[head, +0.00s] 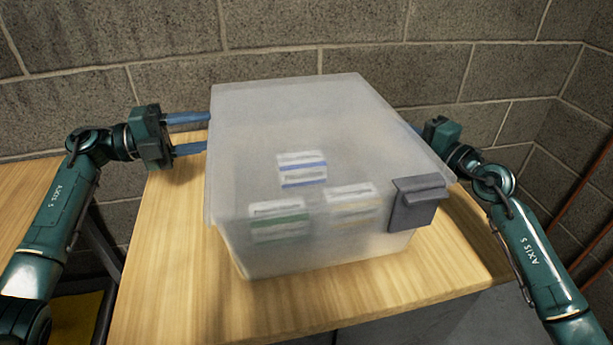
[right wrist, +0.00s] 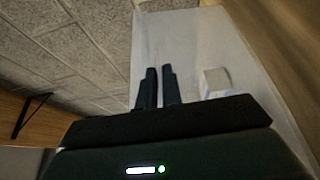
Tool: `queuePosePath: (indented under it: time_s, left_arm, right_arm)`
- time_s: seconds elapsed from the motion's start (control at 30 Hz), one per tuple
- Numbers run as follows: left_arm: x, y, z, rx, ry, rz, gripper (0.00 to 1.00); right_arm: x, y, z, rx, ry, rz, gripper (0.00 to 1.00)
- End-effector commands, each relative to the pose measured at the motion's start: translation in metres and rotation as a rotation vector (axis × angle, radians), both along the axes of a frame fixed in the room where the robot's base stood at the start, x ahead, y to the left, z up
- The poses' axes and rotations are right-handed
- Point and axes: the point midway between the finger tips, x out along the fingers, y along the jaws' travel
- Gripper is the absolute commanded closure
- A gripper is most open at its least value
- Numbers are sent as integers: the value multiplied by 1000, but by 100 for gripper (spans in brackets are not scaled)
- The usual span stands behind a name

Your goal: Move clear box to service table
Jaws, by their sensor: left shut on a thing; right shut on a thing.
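The clear box (head: 330,115) is a large, frosted tub with a lid and a dark grey latch (head: 417,203) at its front right corner. Inside show three white packs with blue, green and yellow bands. The box is over the wooden table (head: 180,290); I cannot tell whether its base touches the top. My left gripper (head: 203,132) is shut on the box's left side, its blue fingers reaching the edge. My right gripper (head: 436,130) is at the right side, partly hidden behind the box; its dark fingers are against the box in the right wrist view (right wrist: 159,75).
A grey block wall (head: 270,30) stands close behind the table. Another wooden surface (head: 25,205) lies at the far left, with a gap between it and the table. Reddish pipes (head: 580,215) run along the wall at the right. Bare wood shows in front of the box.

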Motion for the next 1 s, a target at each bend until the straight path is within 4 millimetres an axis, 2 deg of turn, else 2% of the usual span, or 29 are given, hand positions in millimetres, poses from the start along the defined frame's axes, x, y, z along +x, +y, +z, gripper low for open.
queuePosePath:
  time_s: [0.27,0.7,1.0]
  left_arm:
    - [1,1,12,-5,-3,3,100]
    - [1,1,49,-5,-3,4,100]
    - [1,1,53,-5,-3,4,100]
  right_arm:
    - [0,-1,12,1,-5,-2,100]
    - [0,-1,49,2,-6,-2,100]
    - [0,-1,54,2,-6,-3,100]
